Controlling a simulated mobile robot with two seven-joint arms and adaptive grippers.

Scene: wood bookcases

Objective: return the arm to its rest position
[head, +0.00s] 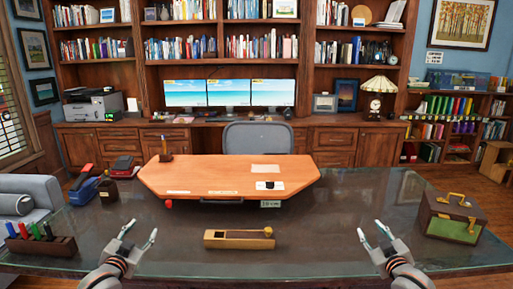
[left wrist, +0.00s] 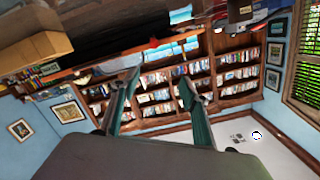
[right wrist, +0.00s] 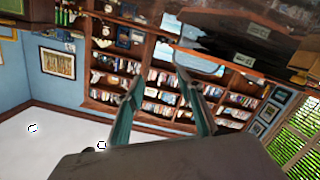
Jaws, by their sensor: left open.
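My left gripper (head: 139,239) is open and empty above the near left part of the glass table. Its two fingers (left wrist: 160,92) show apart in the left wrist view, with nothing between them. My right gripper (head: 376,238) is open and empty above the near right part of the table. Its fingers (right wrist: 165,95) are also apart in the right wrist view. Both arms come in from the bottom edge of the head view, at about the same height and roughly mirrored.
Between the grippers, a wooden box with a knob (head: 239,239) lies on the glass table (head: 330,215). A marker holder (head: 42,245) stands at the left and a brown-green case (head: 452,218) at the right. A raised wooden board (head: 225,178) is behind.

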